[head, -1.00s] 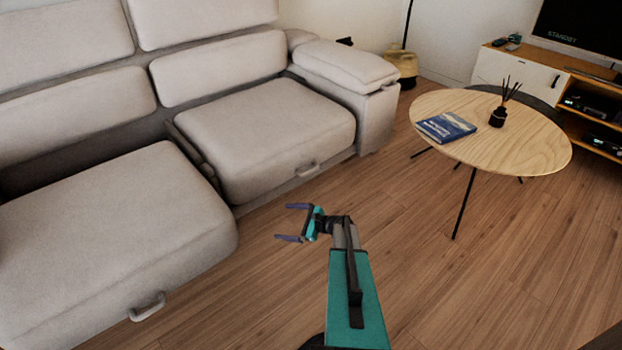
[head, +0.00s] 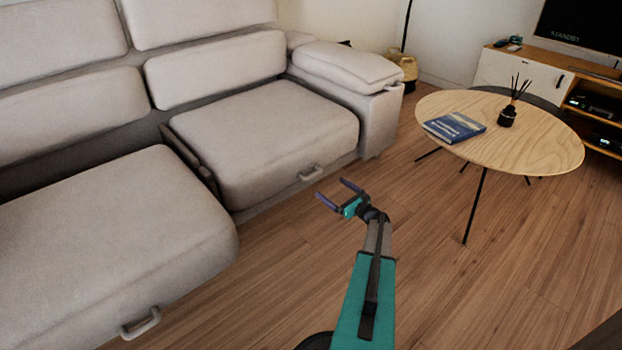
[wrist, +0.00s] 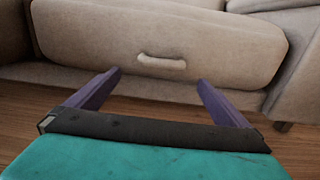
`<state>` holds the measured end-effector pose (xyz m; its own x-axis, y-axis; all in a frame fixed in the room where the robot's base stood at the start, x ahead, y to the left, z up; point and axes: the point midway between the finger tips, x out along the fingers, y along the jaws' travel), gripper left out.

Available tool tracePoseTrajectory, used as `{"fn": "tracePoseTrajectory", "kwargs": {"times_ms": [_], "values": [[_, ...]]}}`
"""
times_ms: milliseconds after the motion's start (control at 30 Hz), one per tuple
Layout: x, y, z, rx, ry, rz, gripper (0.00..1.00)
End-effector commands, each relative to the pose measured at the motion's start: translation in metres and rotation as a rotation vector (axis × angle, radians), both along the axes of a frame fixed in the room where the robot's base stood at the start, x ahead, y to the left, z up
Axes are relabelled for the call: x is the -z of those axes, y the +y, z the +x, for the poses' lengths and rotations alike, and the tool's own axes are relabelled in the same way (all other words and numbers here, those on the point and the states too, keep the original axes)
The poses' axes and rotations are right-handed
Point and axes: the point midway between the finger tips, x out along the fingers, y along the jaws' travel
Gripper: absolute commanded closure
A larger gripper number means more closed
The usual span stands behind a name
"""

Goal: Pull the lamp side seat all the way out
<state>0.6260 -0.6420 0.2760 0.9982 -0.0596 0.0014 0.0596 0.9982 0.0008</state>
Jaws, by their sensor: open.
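The lamp side seat (head: 268,138) is the beige sofa seat nearer the lamp pole, in the middle of the head view. Its handle (head: 311,173) is a small light loop on the lower front face. In the wrist view the handle (wrist: 162,63) lies ahead, slightly above and between the fingers. My gripper (head: 336,191) is open and empty, in front of the handle and apart from it. Its two purple fingers (wrist: 158,80) point toward the seat front. The seat sits farther back than the other seat at left.
The other seat (head: 110,235) juts forward at left, with its own handle (head: 141,323). A round wooden table (head: 540,140) with a book (head: 454,127) and a reed diffuser (head: 507,116) stands at right. Bare wood floor (head: 430,215) lies between sofa and table.

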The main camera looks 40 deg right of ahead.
Motion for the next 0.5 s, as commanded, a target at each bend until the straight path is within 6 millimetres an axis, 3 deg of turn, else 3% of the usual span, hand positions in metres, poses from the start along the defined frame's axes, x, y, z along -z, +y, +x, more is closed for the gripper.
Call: {"fn": "tracePoseTrajectory", "kwargs": {"times_ms": [267, 500], "values": [[0.002, -0.008, 0.011, 0.009, 0.000, 0.000, 0.00], [0.003, -0.011, 0.042, 0.009, 0.000, -0.001, 0.00]]}}
